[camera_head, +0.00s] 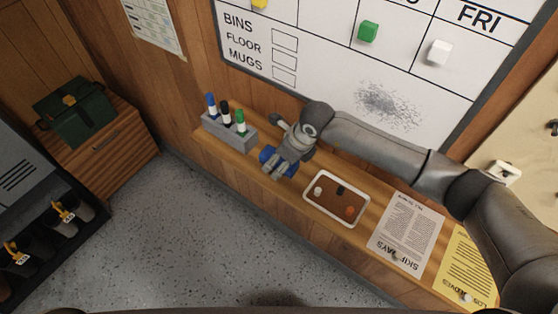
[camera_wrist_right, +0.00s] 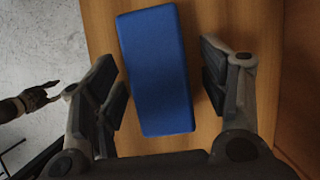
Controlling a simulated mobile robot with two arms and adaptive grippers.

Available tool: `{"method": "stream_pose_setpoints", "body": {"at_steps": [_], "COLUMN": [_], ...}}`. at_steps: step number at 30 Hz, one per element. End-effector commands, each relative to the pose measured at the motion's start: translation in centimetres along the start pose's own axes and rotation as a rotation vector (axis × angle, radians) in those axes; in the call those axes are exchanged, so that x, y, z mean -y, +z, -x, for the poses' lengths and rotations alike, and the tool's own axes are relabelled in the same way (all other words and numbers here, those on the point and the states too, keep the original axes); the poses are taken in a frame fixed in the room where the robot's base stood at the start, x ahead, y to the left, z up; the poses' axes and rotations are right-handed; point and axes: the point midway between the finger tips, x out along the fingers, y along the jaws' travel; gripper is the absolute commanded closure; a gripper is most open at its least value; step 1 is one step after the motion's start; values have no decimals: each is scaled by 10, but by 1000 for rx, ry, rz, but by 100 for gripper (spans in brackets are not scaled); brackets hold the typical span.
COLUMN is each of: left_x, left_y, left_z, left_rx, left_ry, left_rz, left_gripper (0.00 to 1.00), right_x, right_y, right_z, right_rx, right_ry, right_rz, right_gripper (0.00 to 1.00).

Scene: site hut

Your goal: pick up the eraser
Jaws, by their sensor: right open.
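The eraser is a blue block (camera_wrist_right: 157,65) lying on the wooden ledge, seen in the wrist view between the two fingers of my right gripper (camera_wrist_right: 158,90). The fingers are open, with a gap to the block on each side. In the head view my right gripper (camera_head: 277,166) is over the ledge, and the blue eraser (camera_head: 266,156) shows only in part beneath it. What looks like my left gripper (camera_wrist_right: 38,98) shows small at the left edge of the wrist view, away from the ledge; its jaws are not clear.
A grey holder (camera_head: 228,133) with several markers stands left of the eraser. A small tray (camera_head: 337,199) with small items lies to its right, then a white sheet (camera_head: 407,235) and a yellow sheet (camera_head: 462,270). The whiteboard (camera_head: 345,85) rises behind the ledge; open floor (camera_head: 190,235) lies in front.

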Motion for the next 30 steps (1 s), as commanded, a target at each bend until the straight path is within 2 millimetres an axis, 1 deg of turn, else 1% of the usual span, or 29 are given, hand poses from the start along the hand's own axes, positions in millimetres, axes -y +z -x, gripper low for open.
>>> {"method": "stream_pose_setpoints", "body": {"at_steps": [3,15,16,27,30], "left_x": [0,0,0,0,0], "left_y": [-4,-1,-1,3,3], "left_z": [-3,-4,-4,-4,-4], "left_rx": [-7,-3,-2,4,4], "left_ry": [-1,0,0,0,0], "left_rz": [0,0,0,0,0], "left_gripper": [60,60,60,60,60], "right_x": [0,0,0,0,0], "right_y": [-1,-1,-1,-3,-3], "right_z": [-2,-2,-2,-3,-4], "right_rx": [0,0,0,-4,-5], "right_ry": [0,0,0,0,-1], "right_rz": [0,0,0,0,-1], "right_gripper": [32,32,33,81,81]}}
